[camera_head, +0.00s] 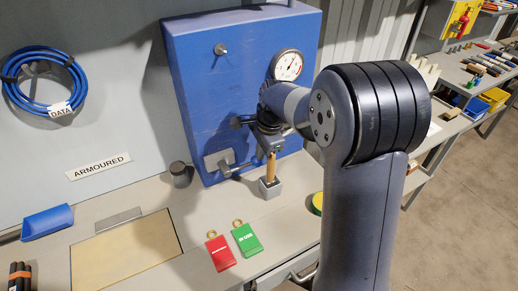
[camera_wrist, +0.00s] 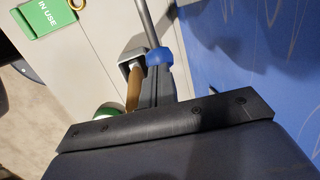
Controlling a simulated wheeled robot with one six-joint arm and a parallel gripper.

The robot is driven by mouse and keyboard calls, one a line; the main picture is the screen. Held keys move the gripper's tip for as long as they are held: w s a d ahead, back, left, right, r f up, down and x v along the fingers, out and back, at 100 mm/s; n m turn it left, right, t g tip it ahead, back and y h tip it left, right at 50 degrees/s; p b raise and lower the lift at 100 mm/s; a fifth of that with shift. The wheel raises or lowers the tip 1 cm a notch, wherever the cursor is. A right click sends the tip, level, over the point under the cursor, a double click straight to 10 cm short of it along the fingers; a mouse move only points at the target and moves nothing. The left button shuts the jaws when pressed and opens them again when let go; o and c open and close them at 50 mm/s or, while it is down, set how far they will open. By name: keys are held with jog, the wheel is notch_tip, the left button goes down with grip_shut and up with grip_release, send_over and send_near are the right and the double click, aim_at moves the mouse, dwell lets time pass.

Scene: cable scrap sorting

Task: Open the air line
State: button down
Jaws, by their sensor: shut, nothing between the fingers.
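The air line's blue cabinet (camera_head: 195,75) stands at the back of the bench, with a round white gauge (camera_head: 288,66) on its front. A metal valve plate (camera_head: 219,160) is low on its left, with a lever (camera_head: 240,166) running right towards my gripper. In the wrist view a metal rod (camera_wrist: 147,22) ends in a blue tip (camera_wrist: 160,57), close to my fingers. My gripper (camera_head: 270,150) is shut and empty in front of the cabinet's lower part. I cannot tell whether it touches the lever.
A wooden handle (camera_head: 271,167) stands in a grey block (camera_head: 270,188) just below my gripper. A red tag (camera_head: 221,252) and a green tag (camera_head: 247,239) lie in front. A dark cup (camera_head: 180,174) stands left of the cabinet.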

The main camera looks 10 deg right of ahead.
jog(key=d+p+v, duration=0.1)
jog(key=p+v, duration=0.1)
jog(key=v, duration=1.1)
jog(key=shift+w+d+r, duration=0.25)
jog(key=shift+w+r, duration=0.05)
jog(key=shift+f, duration=0.1)
jog(key=x, duration=0.4)
jog(key=a+b+x, duration=0.1)
jog(key=x, duration=0.7)
jog(key=shift+s+a+f+b, duration=0.2)
jog(key=shift+s+b, duration=0.05)
jog(key=shift+b, duration=0.05)
jog(key=shift+w+a+f+b, duration=0.1)
jog(key=shift+f+b, duration=0.3)
jog(key=shift+f, duration=0.2)
jog(key=shift+f, duration=0.1)
